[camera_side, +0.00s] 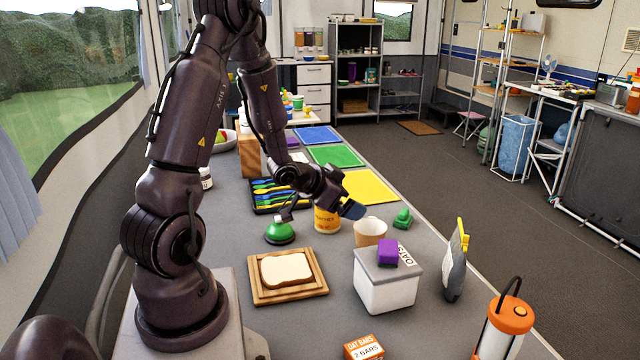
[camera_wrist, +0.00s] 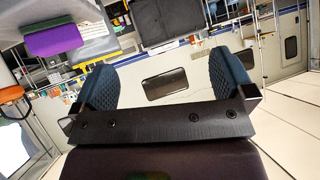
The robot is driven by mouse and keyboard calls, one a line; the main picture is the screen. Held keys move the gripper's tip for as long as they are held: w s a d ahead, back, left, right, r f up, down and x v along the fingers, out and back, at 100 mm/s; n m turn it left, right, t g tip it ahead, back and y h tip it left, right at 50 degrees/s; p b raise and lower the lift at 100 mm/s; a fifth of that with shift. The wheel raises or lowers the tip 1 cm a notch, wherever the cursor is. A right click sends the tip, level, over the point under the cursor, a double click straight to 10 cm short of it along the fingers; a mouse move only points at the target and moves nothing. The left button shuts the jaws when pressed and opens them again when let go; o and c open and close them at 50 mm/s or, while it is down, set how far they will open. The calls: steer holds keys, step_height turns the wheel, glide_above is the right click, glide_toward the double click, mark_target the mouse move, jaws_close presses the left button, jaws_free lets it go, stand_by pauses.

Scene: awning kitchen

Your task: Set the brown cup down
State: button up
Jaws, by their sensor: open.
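The fingers look apart from the cup. In the wrist view my gripper (camera_wrist: 163,80) is open, with its two blue pads wide apart and nothing between them. I cannot make out the cup for sure in the wrist view.
A yellow can (camera_side: 327,220) is close on the left, a green object (camera_side: 402,218) just behind. Bread on a board (camera_side: 288,290) lies front left. The counter's right edge is near.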

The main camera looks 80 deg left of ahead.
steer(key=d+r+g, duration=0.2)
steer(key=d+r, duration=0.9)
steer(key=r, duration=0.1)
steer(key=s+d+r+m+g+h, duration=0.1)
steer(key=s+d+r+g+h, duration=0.2)
steer(key=s+d, duration=0.9)
step_height(320, 180, up, 2)
steer(key=shift+d+r, duration=0.2)
steer(key=shift+d, duration=0.5)
